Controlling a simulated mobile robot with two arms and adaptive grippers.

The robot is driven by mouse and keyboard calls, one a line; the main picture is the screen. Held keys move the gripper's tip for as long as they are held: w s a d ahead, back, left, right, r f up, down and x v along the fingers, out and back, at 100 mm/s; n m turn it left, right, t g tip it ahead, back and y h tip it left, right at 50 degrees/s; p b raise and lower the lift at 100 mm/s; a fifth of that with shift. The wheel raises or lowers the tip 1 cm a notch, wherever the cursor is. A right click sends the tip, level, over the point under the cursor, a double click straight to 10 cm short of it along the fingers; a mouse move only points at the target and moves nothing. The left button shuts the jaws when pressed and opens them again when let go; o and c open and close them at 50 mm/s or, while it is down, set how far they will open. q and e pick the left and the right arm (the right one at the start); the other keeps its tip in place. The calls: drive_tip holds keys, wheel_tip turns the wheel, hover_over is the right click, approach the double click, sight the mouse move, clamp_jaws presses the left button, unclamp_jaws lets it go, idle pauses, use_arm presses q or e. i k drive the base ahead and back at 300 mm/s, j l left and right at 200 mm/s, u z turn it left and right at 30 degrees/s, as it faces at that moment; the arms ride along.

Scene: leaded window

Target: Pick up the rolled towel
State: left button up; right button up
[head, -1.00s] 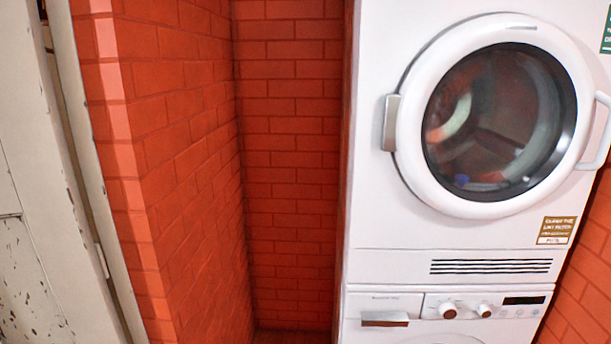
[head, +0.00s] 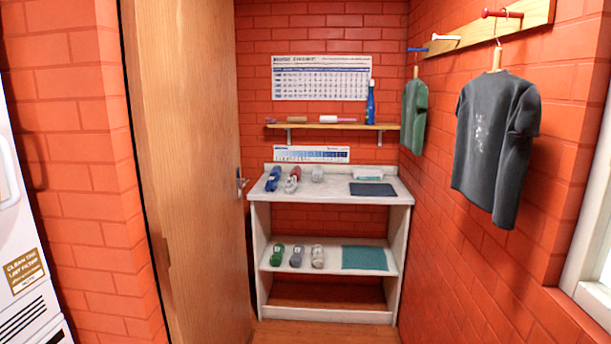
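Several rolled bundles that look like rolled towels sit on a white shelf unit (head: 330,230) against the far brick wall. On its top are a blue roll (head: 273,179), a red and grey roll (head: 292,180) and a whitish roll (head: 318,174). On its middle shelf are a green roll (head: 277,255), a grey roll (head: 297,256) and a beige roll (head: 317,256). I cannot tell which one the task names. Neither of my grippers is in view.
A dark folded cloth (head: 372,189) and a teal mat (head: 364,258) lie on the unit. A wooden door (head: 190,170) stands at left. Shirts (head: 494,140) hang from a peg rail (head: 490,28) at right. The white dryer (head: 25,240) shows at the left edge.

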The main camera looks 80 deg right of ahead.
sight(297, 171)
drive_tip(key=z, duration=2.65)
